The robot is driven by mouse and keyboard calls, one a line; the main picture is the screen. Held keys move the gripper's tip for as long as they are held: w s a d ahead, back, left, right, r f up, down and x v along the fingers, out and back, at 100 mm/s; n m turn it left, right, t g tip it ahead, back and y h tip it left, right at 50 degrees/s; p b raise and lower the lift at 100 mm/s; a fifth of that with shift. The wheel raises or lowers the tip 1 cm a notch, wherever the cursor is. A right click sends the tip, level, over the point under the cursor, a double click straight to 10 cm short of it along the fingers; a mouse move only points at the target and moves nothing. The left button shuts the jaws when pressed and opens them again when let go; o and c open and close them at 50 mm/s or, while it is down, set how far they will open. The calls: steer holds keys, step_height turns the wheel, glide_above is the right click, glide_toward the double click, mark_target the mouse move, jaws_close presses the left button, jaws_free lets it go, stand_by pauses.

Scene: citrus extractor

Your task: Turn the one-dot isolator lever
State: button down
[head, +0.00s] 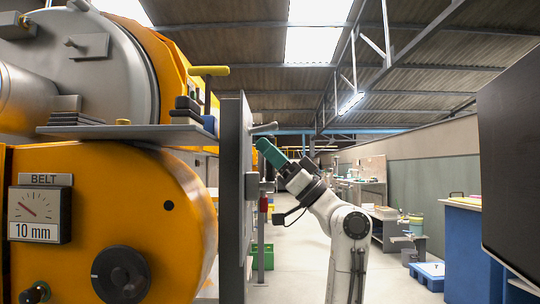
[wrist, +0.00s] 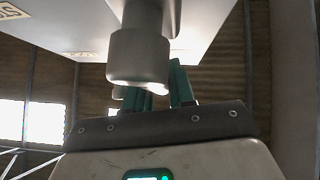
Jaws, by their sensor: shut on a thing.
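A tall grey panel (head: 235,190) stands edge-on in the middle of the head view. A grey lever (head: 264,128) sticks out from its right side. My gripper (head: 263,147), with teal fingers, is at the panel's right side, just below that lever. In the wrist view, my gripper (wrist: 155,95) is shut on a pale piece beside a thick grey cylindrical hub (wrist: 139,58), which hides part of the fingers. This seems to be an isolator lever. Its dot mark is not visible. The pale panel face (wrist: 230,20) is above, with labels partly in view.
Another grey handle (head: 267,186) and a red part (head: 263,204) are lower on the panel's right side. An orange machine (head: 110,220) with a shelf (head: 130,131) fills the left. A blue cabinet (head: 470,250) stands at the right.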

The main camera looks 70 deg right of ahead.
steer(key=shift+f, duration=0.1)
steer(key=c, duration=1)
jaws_free()
steer(key=shift+c, duration=0.2)
steer(key=v, duration=1)
steer(key=shift+s+f+p, duration=0.25)
steer(key=shift+s+p, duration=0.05)
steer(key=shift+p, duration=0.05)
